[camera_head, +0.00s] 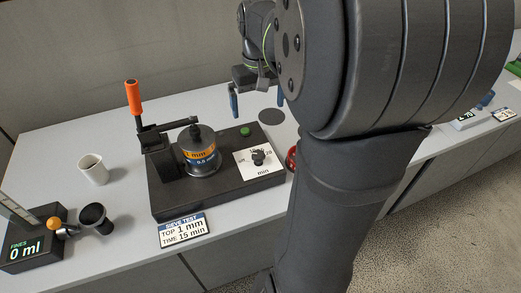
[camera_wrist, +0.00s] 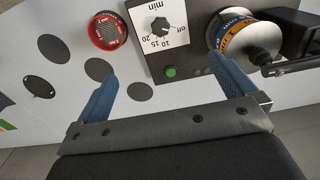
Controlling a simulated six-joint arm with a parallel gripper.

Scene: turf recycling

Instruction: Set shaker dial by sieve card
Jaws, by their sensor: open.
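The shaker dial is a dark knob (camera_head: 259,157) on a white panel marked "min", on the black shaker base (camera_head: 222,190). In the wrist view the dial (camera_wrist: 160,26) shows upside down with off, 10, 15 and 20 marks; I cannot tell its setting surely. The sieve card (camera_head: 184,229) in front of the base reads TOP 1 mm, TIME 15 min. A sieve stack (camera_head: 199,153) with an orange 1 mm band above a blue band stands under the clamp arm. My gripper (camera_head: 256,98) is open and empty, behind and above the dial, its blue fingers (camera_wrist: 162,75) apart.
The orange clamp lever (camera_head: 134,98) stands upright left of the stack. A green button (camera_head: 245,131) is behind the dial panel. A red sieve (camera_wrist: 107,31) lies beside the base, near dark discs (camera_wrist: 54,48). A mug (camera_head: 93,169) and a FINES 0 ml display (camera_head: 25,248) are left.

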